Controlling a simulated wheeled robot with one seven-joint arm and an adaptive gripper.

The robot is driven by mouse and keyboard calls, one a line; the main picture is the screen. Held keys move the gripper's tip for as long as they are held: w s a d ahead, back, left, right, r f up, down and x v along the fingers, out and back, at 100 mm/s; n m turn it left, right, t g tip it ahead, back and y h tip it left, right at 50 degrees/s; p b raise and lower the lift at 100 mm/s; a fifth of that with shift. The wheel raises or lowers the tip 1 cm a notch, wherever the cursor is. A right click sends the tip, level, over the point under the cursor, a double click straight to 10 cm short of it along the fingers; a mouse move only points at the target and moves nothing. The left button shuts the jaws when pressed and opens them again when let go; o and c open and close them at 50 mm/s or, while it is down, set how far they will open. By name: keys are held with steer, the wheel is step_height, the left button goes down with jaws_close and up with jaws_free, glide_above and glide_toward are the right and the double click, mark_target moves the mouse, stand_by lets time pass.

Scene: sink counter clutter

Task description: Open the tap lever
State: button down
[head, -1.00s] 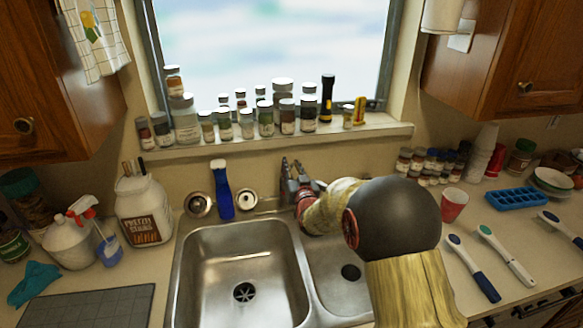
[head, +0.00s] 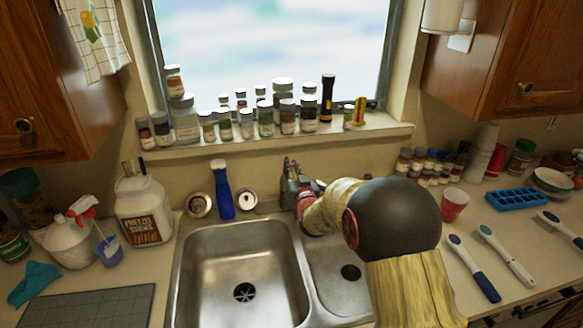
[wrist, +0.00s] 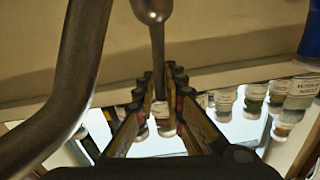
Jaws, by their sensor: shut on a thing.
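The tap (head: 286,172) stands behind the sink, mostly hidden by my gripper and arm in the head view. In the wrist view its thick curved metal spout (wrist: 75,75) crosses the left side. The tap lever (wrist: 157,45), a thin metal rod with a rounded end at the top of the picture, runs down between my fingers. My gripper (wrist: 160,82) is shut on the lever, with one finger on each side. In the head view my gripper (head: 299,197) is at the tap, partly hidden behind my wrist.
A blue-handled brush (head: 221,190) stands left of the tap. The double sink (head: 185,285) lies in front, its left basin empty. Several jars and a flashlight (head: 327,98) line the window sill (head: 390,131). A red cup (head: 454,205) and brushes lie to the right.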

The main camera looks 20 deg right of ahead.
steer(key=shift+r, duration=0.1)
steer(key=shift+w+r+g+p, duration=0.4)
steer(key=shift+r+g+p, duration=0.15)
steer(key=shift+p, duration=0.55)
steer(key=shift+w+r+g+p, duration=0.1)
steer(key=shift+w+g+p, duration=0.2)
steer(key=shift+p, duration=0.25)
steer(key=shift+w+r+g+y+p, duration=0.25)
steer(key=shift+w+g+p, duration=0.25)
steer(key=shift+g+p, duration=0.4)
steer(key=shift+w+d+f+n+g+p, duration=0.1)
steer(key=shift+w+f+n+g+p, duration=0.15)
steer(key=shift+w+g+p, duration=0.6)
steer(key=shift+s, duration=0.3)
steer(key=c, duration=1.9)
jaws_free()
